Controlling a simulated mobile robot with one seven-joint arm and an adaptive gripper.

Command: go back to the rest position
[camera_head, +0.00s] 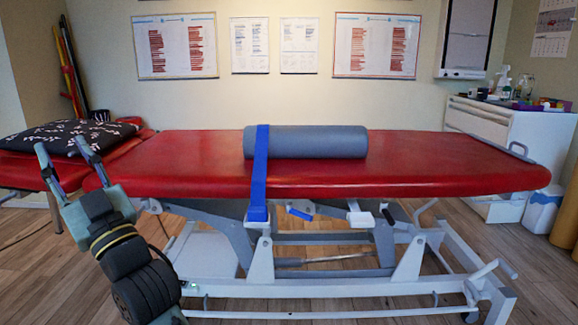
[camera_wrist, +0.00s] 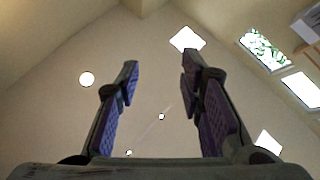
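My gripper (camera_head: 63,158) is raised at the left of the head view, in front of the left end of the red treatment table (camera_head: 420,165). Its two fingers point up and stand apart with nothing between them. In the wrist view my gripper (camera_wrist: 160,85) is also open and empty. Behind the fingers, the wrist view shows only the ceiling and upper walls.
A patterned cushion (camera_head: 65,136) lies on another red couch at left. A white cabinet (camera_head: 525,130) stands at right.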

